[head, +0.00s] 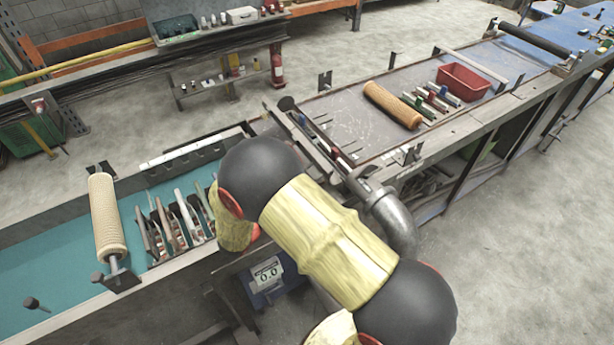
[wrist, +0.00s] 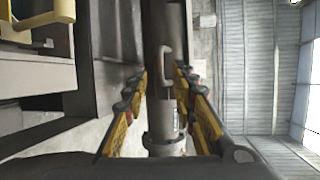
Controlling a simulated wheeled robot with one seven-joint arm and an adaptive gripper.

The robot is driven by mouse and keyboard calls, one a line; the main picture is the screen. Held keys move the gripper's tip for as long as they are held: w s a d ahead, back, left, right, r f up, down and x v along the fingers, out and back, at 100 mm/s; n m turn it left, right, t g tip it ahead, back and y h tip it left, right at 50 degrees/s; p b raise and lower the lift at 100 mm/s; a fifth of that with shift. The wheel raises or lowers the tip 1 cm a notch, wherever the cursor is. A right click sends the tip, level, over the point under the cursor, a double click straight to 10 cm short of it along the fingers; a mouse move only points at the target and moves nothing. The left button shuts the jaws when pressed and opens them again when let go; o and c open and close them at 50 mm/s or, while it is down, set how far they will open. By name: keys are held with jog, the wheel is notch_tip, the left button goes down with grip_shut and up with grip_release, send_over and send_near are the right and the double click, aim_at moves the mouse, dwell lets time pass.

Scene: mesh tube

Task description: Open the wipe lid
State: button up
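I cannot make out a wipe lid for certain in either view. In the wrist view, my gripper (wrist: 158,78) has its two yellow and black fingers spread apart. A grey metal pipe (wrist: 165,125) with a small handle-like loop shows between and beyond the fingers. I cannot tell how far it is from them, and nothing looks gripped. In the head view, my black and yellow arm reaches up and left across the bench, then bends down. It hides the gripper and what lies under it.
A tan mesh roll (head: 107,217) lies at the left, beside a rack of tools (head: 172,228) on the teal bench surface (head: 50,275). Another tan roll (head: 393,105) and a red bin (head: 463,82) sit on the right bench. Concrete floor (head: 520,230) is clear at right.

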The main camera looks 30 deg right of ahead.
jog(key=x, duration=0.6)
jog(key=shift+c, duration=1.2)
jog(key=c, duration=0.4)
jog(key=shift+s+f, duration=0.1)
jog(key=shift+f, duration=0.05)
grip_shut()
